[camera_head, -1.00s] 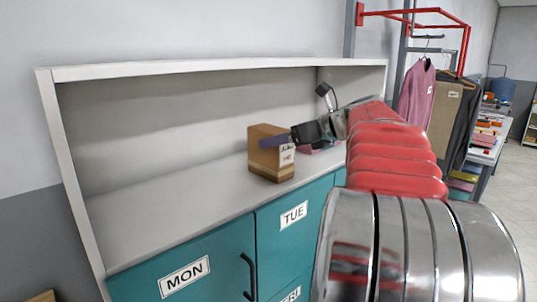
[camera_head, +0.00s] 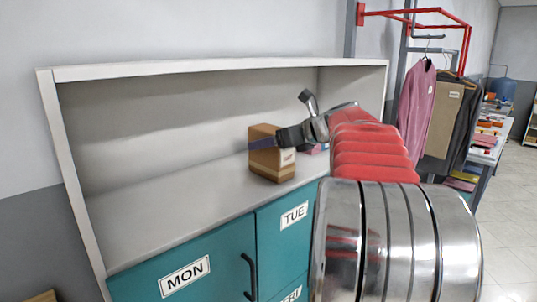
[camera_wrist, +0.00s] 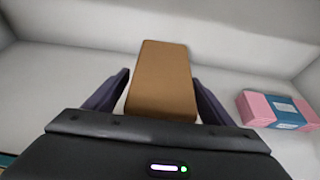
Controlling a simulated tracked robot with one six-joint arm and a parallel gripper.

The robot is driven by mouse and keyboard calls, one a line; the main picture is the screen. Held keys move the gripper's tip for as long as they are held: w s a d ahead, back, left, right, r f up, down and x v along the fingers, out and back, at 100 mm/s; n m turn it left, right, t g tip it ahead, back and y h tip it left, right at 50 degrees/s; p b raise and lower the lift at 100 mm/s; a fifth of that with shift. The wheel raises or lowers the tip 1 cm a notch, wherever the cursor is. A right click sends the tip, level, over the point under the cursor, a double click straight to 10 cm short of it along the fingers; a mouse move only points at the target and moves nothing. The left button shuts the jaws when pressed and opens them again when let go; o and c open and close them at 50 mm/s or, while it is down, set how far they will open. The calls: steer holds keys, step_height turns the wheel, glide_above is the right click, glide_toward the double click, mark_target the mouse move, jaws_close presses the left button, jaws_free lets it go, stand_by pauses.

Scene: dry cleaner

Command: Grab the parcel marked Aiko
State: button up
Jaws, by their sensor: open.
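A brown box-shaped parcel (camera_head: 265,163) stands upright on the shelf of the cabinet. Its white label is partly covered by my gripper, and I cannot read the name on it now. My gripper (camera_head: 262,143) is open at the parcel in the head view. In the wrist view the parcel (camera_wrist: 161,85) lies between the two dark fingers of my gripper (camera_wrist: 160,95), one on each side. A gap shows between the fingers and the parcel's sides.
A pink packet with a blue band (camera_wrist: 273,109) lies on the shelf to the right. The shelf (camera_head: 150,215) is bare left of the parcel. The teal doors MON (camera_head: 184,277) and TUE (camera_head: 294,215) are below. Clothes (camera_head: 417,95) hang at the right.

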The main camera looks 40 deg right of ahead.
steer(key=shift+c, duration=0.6)
steer(key=c, duration=1.3)
